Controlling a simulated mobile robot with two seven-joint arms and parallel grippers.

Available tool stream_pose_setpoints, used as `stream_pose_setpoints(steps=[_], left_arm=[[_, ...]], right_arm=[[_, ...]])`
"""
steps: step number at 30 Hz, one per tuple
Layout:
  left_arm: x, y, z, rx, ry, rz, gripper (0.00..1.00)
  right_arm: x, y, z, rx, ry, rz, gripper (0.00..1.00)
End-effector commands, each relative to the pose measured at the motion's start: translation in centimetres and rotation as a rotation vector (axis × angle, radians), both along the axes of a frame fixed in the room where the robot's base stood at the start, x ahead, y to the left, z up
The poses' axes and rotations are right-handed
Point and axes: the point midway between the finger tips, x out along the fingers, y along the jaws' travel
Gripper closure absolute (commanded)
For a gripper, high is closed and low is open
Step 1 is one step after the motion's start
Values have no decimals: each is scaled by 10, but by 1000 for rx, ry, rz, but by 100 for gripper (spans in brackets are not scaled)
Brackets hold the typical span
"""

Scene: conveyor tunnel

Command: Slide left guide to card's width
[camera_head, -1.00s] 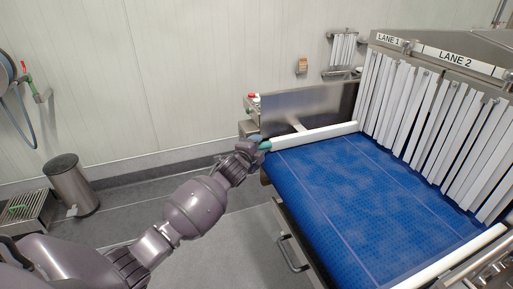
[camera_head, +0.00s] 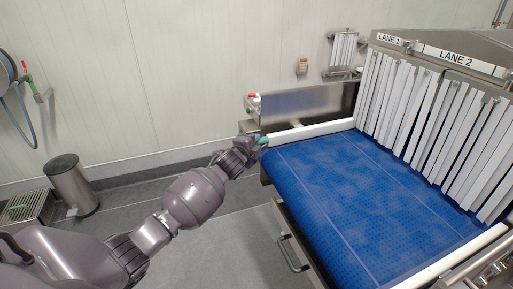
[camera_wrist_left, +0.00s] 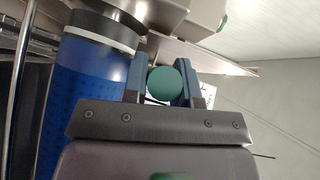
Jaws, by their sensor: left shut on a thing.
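The left guide (camera_head: 315,130) is a white rail along the far edge of the blue conveyor belt (camera_head: 350,200). A green knob (camera_wrist_left: 164,83) sits between the two fingers of my left gripper (camera_wrist_left: 162,85) in the left wrist view, and the fingers are shut on it. In the head view my left gripper (camera_head: 259,142) is at the near left end of this guide, where a bit of green shows. No card can be made out in these views. My right gripper is not in view.
A second white guide (camera_head: 450,257) runs along the near right edge of the belt. White strip curtains (camera_head: 400,105) hang at the tunnel mouth under the LANE 1 and LANE 2 signs. A metal side plate (camera_head: 310,105) stands behind the left guide. The visible belt is clear.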

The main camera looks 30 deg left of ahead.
Motion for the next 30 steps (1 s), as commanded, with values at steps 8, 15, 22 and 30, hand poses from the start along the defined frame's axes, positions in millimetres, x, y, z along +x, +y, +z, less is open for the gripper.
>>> stream_pose_setpoints(steps=[8, 15, 22, 30], left_arm=[[8, 11, 0, 0, 1, 2, 100], [8, 11, 0, 0, 1, 3, 61], [8, 10, 0, 0, 0, 2, 48], [2, 11, 0, 0, 1, 2, 48]], right_arm=[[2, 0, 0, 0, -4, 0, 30], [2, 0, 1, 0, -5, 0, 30], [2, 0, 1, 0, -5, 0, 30], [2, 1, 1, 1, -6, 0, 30]])
